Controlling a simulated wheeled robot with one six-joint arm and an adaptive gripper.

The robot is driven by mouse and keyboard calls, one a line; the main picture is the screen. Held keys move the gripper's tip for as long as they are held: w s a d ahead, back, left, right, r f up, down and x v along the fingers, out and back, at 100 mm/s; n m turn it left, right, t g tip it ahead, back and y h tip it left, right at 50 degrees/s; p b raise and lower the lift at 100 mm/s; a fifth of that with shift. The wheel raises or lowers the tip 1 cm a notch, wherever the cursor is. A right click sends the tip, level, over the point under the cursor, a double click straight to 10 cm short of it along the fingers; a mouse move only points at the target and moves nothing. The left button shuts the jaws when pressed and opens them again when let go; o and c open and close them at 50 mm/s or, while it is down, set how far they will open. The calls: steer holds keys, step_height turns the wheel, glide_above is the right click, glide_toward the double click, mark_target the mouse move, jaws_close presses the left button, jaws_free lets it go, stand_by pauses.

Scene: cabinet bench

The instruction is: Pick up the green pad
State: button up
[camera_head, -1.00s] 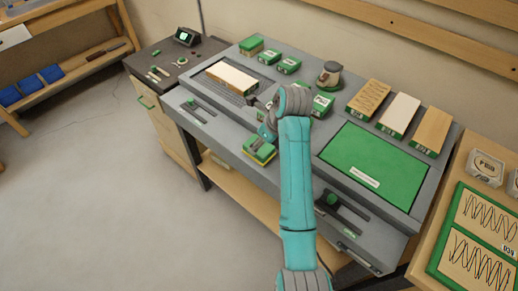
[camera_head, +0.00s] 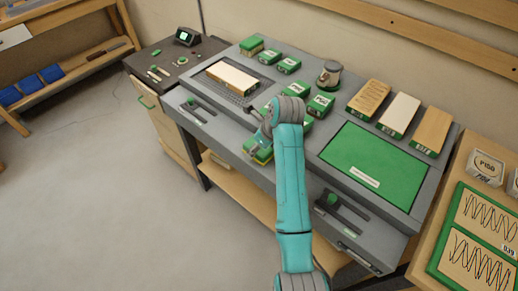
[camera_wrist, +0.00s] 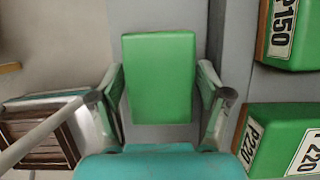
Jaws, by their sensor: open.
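The green pad (camera_wrist: 160,75) is a plain rectangular block in the middle of the wrist view, on a grey surface. My gripper (camera_wrist: 163,78) is open, with one finger on each side of the pad and narrow gaps showing. In the head view my gripper (camera_head: 264,139) is low over the front part of the grey bench. A green and yellowish block (camera_head: 259,157) shows just below it, mostly hidden by the gripper; I cannot tell for sure that it is the same pad.
Green sanding blocks marked P150 (camera_wrist: 290,30) and P220 (camera_wrist: 280,140) are close on the right in the wrist view. A brown slatted thing (camera_wrist: 40,135) is at lower left. A large green mat (camera_head: 375,165) lies right of my arm.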

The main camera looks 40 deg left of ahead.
steer(key=shift+f, duration=0.1)
steer(key=c, duration=0.9)
step_height(320, 180, up, 11)
steer(key=shift+f, duration=0.2)
